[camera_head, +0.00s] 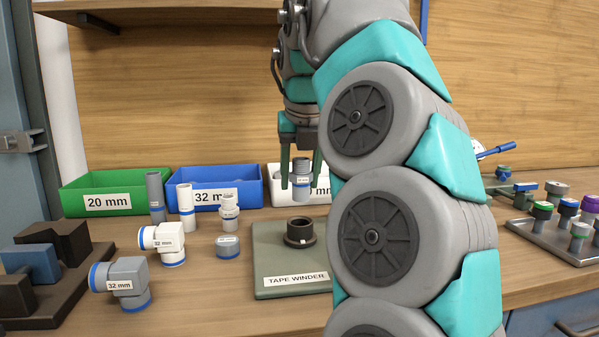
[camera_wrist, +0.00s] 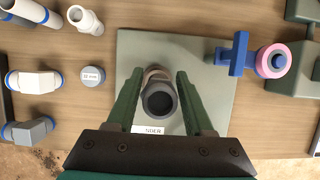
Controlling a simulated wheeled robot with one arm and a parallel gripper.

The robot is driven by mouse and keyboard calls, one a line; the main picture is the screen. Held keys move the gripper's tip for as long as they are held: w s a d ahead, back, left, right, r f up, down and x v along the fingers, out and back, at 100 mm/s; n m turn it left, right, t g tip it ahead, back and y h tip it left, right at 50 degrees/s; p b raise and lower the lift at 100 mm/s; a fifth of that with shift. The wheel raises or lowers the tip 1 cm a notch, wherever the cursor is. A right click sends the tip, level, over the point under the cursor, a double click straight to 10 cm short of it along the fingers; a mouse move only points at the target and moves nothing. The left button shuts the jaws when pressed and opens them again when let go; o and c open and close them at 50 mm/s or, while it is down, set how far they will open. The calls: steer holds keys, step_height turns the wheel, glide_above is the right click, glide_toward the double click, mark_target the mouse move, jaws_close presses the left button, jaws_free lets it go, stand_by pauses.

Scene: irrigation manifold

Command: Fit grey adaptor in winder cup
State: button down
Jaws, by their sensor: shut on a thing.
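The cup stands on the green tape winder plate (camera_head: 268,262). In the wrist view the adaptor (camera_wrist: 158,101) shows its open round end between my green fingers (camera_wrist: 158,103). It hides most of the cup there, so I cannot tell how exactly the two line up.
Green (camera_head: 110,200), blue (camera_head: 215,190) and white bins stand at the back. Loose pipes, white (camera_head: 160,238) and grey (camera_head: 122,280) elbows and a grey cap (camera_head: 228,246) lie left of the plate. A blue holder with a pink roll (camera_wrist: 270,60) stands at the plate's right.

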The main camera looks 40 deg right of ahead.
mark_target(299, 200)
steer(key=shift+w+f, duration=0.2)
steer(key=shift+f, duration=0.2)
steer(key=shift+s+f, duration=0.1)
steer(key=shift+f, duration=0.55)
steer(key=shift+f, duration=0.8)
stand_by(1.1)
steer(key=shift+f+b, duration=0.55)
steer(key=shift+f, duration=0.1)
stand_by(0.8)
steer(key=shift+f, duration=0.35)
steer(key=shift+f+b, duration=0.2)
steer(key=shift+b, duration=0.15)
stand_by(0.4)
jaws_free()
stand_by(0.6)
